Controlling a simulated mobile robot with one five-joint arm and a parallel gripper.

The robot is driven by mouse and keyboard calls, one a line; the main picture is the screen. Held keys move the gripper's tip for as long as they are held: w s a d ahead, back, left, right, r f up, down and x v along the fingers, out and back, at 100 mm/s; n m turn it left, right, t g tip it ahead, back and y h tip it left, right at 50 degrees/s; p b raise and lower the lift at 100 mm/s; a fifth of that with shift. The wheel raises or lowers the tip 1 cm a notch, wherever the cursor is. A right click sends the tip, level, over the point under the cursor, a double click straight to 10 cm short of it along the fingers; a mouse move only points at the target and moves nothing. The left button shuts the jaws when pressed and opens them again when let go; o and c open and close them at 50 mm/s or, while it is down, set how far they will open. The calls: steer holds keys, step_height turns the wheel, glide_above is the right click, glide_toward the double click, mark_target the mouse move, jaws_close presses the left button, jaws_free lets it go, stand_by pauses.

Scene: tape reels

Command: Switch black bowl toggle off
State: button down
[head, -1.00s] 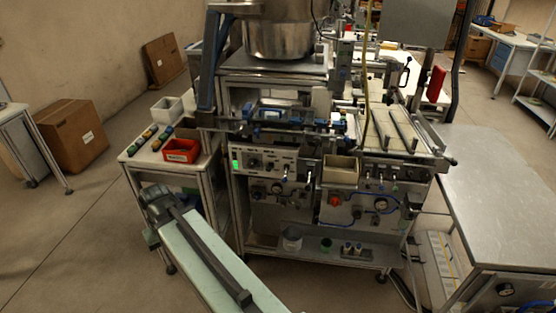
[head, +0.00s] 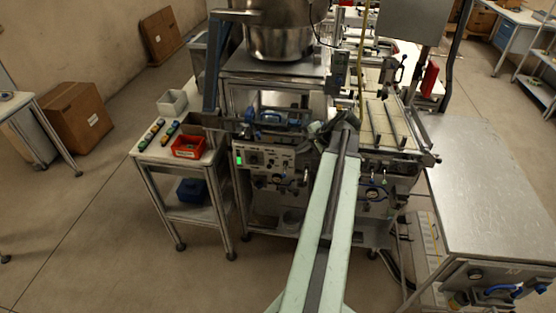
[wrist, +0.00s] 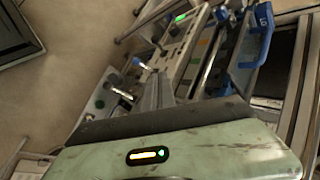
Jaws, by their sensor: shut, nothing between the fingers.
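The machine's pale control panel (head: 268,158) carries a lit green indicator (head: 239,158), dark knobs and small switches. In the wrist view the panel (wrist: 182,50) runs diagonally at upper middle, with its green light (wrist: 180,17) near the top. Two silver levers (wrist: 145,66) stick out below it; I cannot tell which switch is the black bowl toggle. My gripper (wrist: 158,88) is shut and empty, its tips in front of the panel's lower part; contact cannot be judged. In the head view my gripper (head: 316,129) is right of the panel, partly hidden by my wrist.
A steel bowl (head: 278,42) sits atop the machine. A blue part (wrist: 250,45) lies right of the panel in the wrist view. A side table with a red bin (head: 187,147) stands left, a steel table (head: 495,180) right. Floor between is clear.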

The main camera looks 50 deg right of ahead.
steer(key=shift+f, duration=0.1)
steer(key=b, duration=0.9)
glide_toward(270, 165)
steer(key=d+f, duration=0.1)
steer(key=w+d+f, duration=0.1)
steer(key=f, duration=0.1)
steer(key=w+d+f, duration=0.1)
steer(key=d+f, duration=0.1)
steer(key=shift+w+d, duration=0.1)
steer(key=shift+w, duration=0.15)
steer(key=a, duration=0.1)
steer(key=w+a, duration=0.1)
steer(key=a, duration=0.1)
steer(key=shift+w+f, duration=0.3)
steer(key=shift+w, duration=0.05)
